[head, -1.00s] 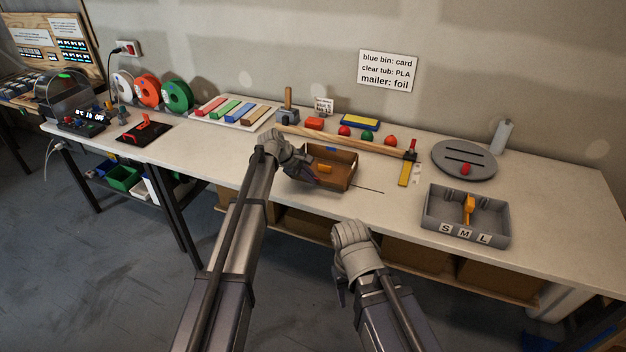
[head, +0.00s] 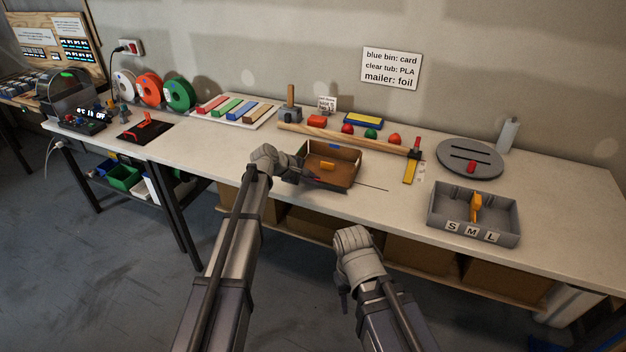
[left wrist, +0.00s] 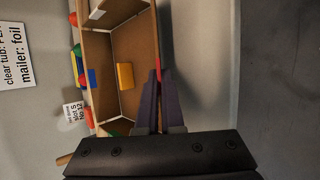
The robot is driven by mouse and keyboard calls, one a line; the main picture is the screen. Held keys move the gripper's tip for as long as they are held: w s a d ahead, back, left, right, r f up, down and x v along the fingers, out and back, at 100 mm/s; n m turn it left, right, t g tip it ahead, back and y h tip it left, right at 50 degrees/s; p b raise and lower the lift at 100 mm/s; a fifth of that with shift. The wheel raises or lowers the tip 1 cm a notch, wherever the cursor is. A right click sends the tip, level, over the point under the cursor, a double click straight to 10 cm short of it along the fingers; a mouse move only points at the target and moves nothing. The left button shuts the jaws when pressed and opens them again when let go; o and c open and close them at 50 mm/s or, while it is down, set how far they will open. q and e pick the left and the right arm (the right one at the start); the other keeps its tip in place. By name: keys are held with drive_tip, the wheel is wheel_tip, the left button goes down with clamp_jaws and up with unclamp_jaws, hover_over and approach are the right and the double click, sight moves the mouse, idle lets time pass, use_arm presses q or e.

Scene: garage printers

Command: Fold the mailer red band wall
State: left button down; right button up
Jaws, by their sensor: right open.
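The mailer (head: 345,180) is an open brown cardboard box on the bench, with its walls standing and a small orange-yellow block (head: 327,164) inside. In the left wrist view, the red band wall (left wrist: 157,35) runs along the box's right side, and the block (left wrist: 125,76) lies left of it. My left gripper (head: 311,180) is at the near left corner of the mailer. In the left wrist view its dark fingers (left wrist: 160,75) are close together, with the red-edged wall between their tips. My right gripper (head: 344,300) hangs open and empty in front of the bench edge.
A wooden bar (head: 345,140) lies behind the mailer. A grey S-M-L tray (head: 433,211), a round grey plate (head: 450,155) and a yellow ruler piece (head: 410,172) are to the right. The bench between mailer and tray is mostly clear.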

use_arm(q)
drive_tip(key=c, duration=1)
unclamp_jaws()
drive_tip(key=shift+c, duration=0.2)
drive_tip(key=p+v, duration=0.5)
drive_tip(key=v, duration=0.2)
drive_tip(key=shift+r, duration=0.15)
drive_tip(key=shift+s+a+r, duration=0.15)
drive_tip(key=shift+s+a, duration=0.05)
drive_tip(key=shift+a, duration=0.05)
